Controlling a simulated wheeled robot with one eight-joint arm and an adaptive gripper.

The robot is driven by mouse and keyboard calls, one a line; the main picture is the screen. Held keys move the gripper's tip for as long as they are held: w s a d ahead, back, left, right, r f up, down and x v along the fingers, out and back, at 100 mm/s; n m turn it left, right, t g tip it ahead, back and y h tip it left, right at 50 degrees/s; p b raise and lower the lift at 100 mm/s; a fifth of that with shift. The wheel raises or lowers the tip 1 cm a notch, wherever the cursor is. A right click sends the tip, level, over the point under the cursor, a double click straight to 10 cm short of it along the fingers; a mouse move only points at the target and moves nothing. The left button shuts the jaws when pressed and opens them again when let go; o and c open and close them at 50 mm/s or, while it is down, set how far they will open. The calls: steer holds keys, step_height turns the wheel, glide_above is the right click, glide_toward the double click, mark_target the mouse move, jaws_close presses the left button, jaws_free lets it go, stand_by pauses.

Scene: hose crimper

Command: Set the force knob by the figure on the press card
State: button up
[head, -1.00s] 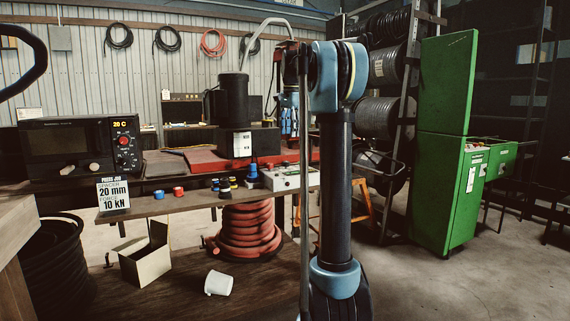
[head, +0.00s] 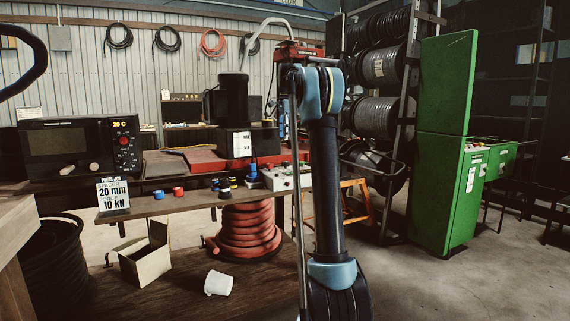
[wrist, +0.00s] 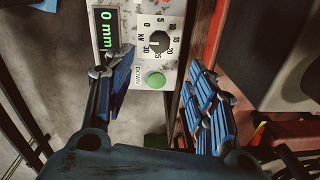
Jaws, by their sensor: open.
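The press card (head: 113,193) stands on the bench at the left in the head view and reads spacer 20 mm, force 10 kN. The pale control box (head: 287,178) sits at the bench's front edge, beside my arm. In the wrist view, the black force knob (wrist: 158,42) is on the panel's face, inside a scale from 0 to 30 kN; I cannot tell its pointer's setting surely. My gripper (wrist: 157,72) is open and empty, its blue-padded fingers left and right of the panel, below the knob in the picture. In the head view my arm hides it.
A green DOWN button (wrist: 155,79) lies between the fingers, just below the knob. The green display (wrist: 108,30) reads 0 mm. Blue, red and black spacers (head: 222,184) stand left of the control box. A red hose coil (head: 247,229) sits beneath the bench.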

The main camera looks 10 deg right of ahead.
mark_target(286, 165)
steer(key=f, duration=1.3)
steer(key=shift+w, duration=0.3)
steer(key=c, duration=1.1)
